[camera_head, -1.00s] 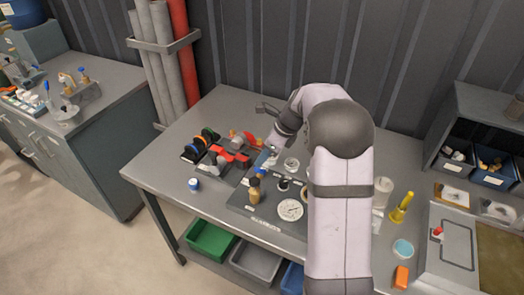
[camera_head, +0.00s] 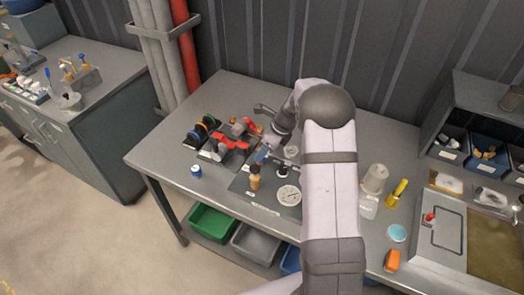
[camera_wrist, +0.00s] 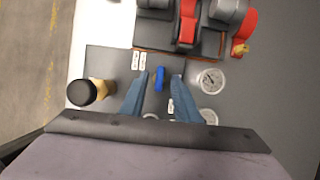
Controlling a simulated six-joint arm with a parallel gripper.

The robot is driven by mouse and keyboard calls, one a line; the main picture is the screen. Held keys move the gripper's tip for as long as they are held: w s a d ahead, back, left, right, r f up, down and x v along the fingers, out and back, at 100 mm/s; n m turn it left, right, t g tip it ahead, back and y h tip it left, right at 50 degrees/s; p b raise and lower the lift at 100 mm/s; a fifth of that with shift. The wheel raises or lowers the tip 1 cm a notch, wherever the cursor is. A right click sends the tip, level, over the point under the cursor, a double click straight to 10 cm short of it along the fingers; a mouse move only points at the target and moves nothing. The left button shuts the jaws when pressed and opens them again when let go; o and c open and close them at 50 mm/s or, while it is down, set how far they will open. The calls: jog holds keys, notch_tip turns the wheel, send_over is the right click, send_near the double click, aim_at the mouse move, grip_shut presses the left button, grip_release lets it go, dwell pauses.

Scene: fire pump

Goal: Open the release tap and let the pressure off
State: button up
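A small blue lever (camera_wrist: 159,78), which looks like the release tap's handle, stands up from the dark panel (camera_wrist: 108,66). In the wrist view it sits between the two blue fingers of my gripper (camera_wrist: 160,82), with a gap visible on both sides. My gripper is open. In the head view my gripper (camera_head: 263,154) is low over the back of the panel, and its wrist hides part of what lies behind. A round white gauge (camera_wrist: 210,81) is right of the fingers. A larger gauge (camera_head: 289,195) lies on the panel's front part.
A brass-coloured fitting with a black cap (camera_head: 254,178) stands close left of my gripper. Red-handled valves (camera_head: 228,145) are behind. A blue-capped jar (camera_head: 196,171) stands left. A yellow item (camera_head: 396,193) and an orange block (camera_head: 392,261) lie right. The table's front left is clear.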

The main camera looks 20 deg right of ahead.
jog(key=shift+w+a+f, duration=0.15)
jog(key=shift+f, duration=0.4)
grip_shut()
